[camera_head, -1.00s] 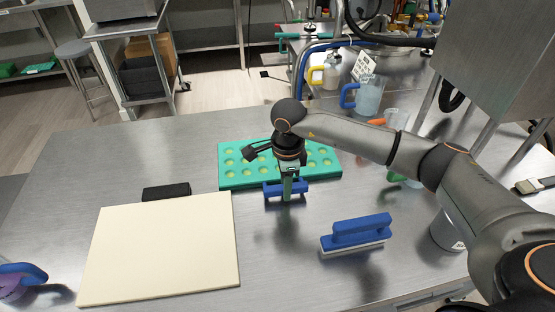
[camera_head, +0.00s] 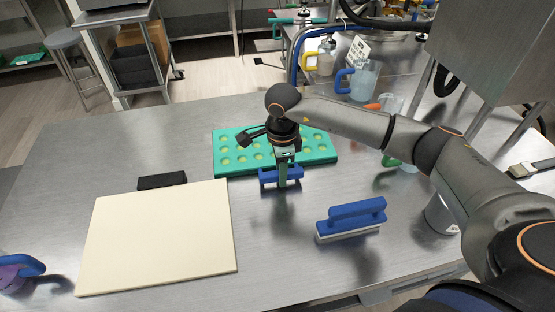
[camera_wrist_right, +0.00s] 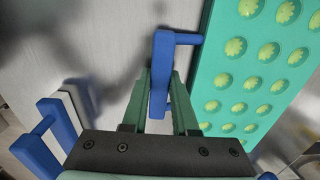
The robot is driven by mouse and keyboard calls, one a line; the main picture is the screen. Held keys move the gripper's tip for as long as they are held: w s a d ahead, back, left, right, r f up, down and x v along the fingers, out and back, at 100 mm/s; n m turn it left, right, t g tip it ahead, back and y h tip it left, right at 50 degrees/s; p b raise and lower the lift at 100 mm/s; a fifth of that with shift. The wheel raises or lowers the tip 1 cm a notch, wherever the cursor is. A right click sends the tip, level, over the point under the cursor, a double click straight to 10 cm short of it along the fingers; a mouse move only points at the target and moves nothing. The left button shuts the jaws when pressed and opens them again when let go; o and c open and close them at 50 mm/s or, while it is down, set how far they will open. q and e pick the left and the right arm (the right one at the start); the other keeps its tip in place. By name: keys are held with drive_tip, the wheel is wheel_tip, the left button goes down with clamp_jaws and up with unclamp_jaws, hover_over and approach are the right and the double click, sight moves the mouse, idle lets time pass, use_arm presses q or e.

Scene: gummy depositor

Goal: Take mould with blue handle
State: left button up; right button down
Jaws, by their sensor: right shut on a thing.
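The mould is a green tray (camera_head: 320,150) with rows of yellow-green cavities, lying on the steel table in the head view. It also shows in the right wrist view (camera_wrist_right: 222,88). Its blue handle (camera_head: 267,177) sticks out from the near side; the handle also shows in the right wrist view (camera_wrist_right: 160,62). My right gripper (camera_head: 283,180) reaches down from above and is shut on the blue handle, one finger on each side of it in the right wrist view (camera_wrist_right: 158,95). My arm hides part of the tray. My left gripper is not in view.
A blue-handled scraper or brush (camera_head: 350,218) stands right of the mould, near the front. A cream board (camera_head: 155,240) lies at left with a black block (camera_head: 162,180) behind it. A purple jug with a blue handle (camera_head: 20,270) is at far left. Jugs (camera_head: 362,80) stand behind.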

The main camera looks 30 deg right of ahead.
drive_tip(key=shift+w+r, duration=0.1)
drive_tip(key=shift+r, duration=0.5)
wheel_tip(320, 180, up, 2)
drive_tip(key=shift+r, duration=0.2)
drive_tip(key=s+a+r+b, duration=0.2)
drive_tip(key=s+a+r, duration=0.3)
drive_tip(key=s+r, duration=0.4)
drive_tip(key=s, duration=0.4)
drive_tip(key=shift+a+r+b, duration=0.2)
drive_tip(key=shift+r+b, duration=0.05)
drive_tip(key=shift+b, duration=0.05)
drive_tip(key=c, duration=1.2)
unclamp_jaws()
clamp_jaws()
